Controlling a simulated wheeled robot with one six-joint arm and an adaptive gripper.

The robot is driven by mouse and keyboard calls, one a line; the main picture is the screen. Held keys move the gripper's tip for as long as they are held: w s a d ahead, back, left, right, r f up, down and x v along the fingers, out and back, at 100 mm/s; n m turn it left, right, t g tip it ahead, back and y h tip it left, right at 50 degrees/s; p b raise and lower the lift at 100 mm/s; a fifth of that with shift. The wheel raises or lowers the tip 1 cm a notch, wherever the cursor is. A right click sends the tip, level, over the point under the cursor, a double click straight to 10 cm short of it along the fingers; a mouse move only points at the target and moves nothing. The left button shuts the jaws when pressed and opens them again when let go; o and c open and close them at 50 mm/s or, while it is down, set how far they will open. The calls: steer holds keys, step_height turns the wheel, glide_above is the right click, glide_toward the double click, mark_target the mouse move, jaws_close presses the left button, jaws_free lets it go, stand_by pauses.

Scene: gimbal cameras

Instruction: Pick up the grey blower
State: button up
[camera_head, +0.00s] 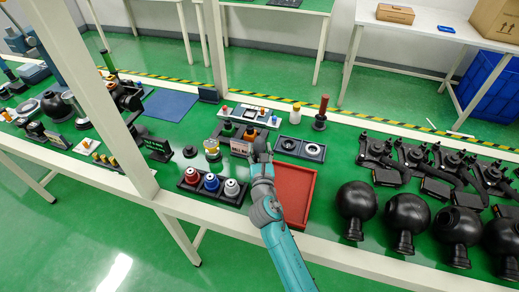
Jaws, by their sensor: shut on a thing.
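A black rack (207,194) on the green bench holds three rounded pieces with narrow tops. They are a red one (192,176), a blue one (211,182) and a light grey one (232,188), which looks like the grey blower. It stands upright at the right end of the rack. My gripper (261,148) is beyond the rack and to the right of the grey piece, apart from it in the picture. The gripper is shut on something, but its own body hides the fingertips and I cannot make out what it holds.
An empty-looking red tray (297,192) lies right of my arm. Black round-headed pieces (356,204) and several black arm-like parts stand further right. A white panel with buttons (230,111) lies beyond my gripper. A white post (105,110) rises at the left front.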

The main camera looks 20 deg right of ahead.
mark_target(259, 138)
step_height(259, 138, up, 10)
stand_by(0.5)
